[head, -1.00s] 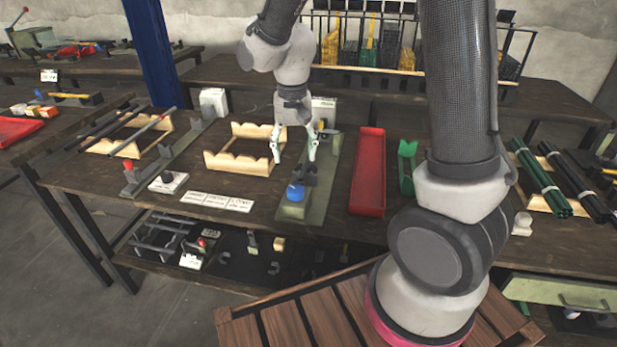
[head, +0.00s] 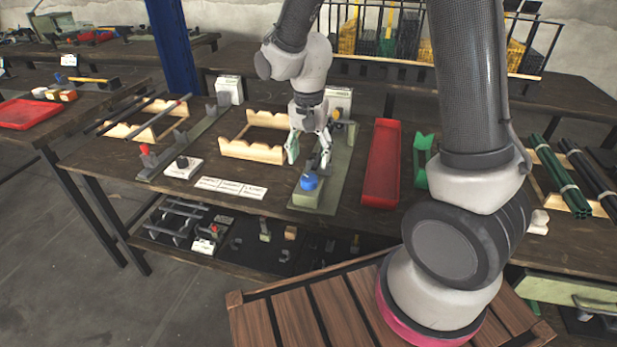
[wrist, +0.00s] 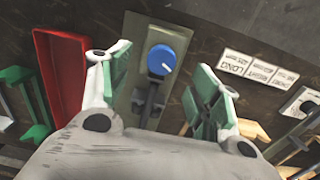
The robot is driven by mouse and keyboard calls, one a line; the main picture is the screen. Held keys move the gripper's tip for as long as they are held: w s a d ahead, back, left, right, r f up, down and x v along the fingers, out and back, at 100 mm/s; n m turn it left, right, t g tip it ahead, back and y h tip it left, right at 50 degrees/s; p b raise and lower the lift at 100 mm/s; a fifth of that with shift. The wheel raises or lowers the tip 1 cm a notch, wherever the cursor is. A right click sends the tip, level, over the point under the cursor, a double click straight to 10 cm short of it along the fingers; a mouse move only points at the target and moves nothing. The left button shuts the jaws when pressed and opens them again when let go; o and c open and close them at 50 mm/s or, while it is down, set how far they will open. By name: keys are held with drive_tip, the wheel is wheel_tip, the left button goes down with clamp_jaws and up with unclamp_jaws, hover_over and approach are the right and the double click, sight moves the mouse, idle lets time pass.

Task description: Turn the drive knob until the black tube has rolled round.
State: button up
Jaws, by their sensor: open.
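The blue knob (head: 309,181) sits at the near end of a grey-green press plate (head: 327,197) on the bench. It shows in the wrist view (wrist: 161,60) with a white pointer mark on its top. My gripper (head: 309,155) is open and empty, pointing down above the plate just behind the knob. In the wrist view its green-padded fingers (wrist: 160,75) stand wide apart on either side of the knob, apart from it. A dark bar (wrist: 149,98) runs from the knob toward my wrist; I cannot tell whether it is the black tube.
Dark tubes (head: 125,112) lie on a wooden rack at left, beside a fixture with a red knob (head: 144,150). An empty wooden cradle (head: 251,149) stands left of the plate, a red tray (head: 382,165) right. White label cards (head: 230,187) lie in front.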

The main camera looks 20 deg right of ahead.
sight(308, 179)
drive_tip(key=shift+w+a+f+m, duration=0.1)
drive_tip(key=shift+f+m, duration=0.05)
drive_tip(key=shift+m, duration=0.4)
drive_tip(key=shift+w+f+m, duration=0.1)
drive_tip(key=shift+m, duration=0.45)
wheel_tip(308, 179, down, 8)
drive_tip(key=shift+r, duration=0.25)
drive_tip(key=c, duration=1)
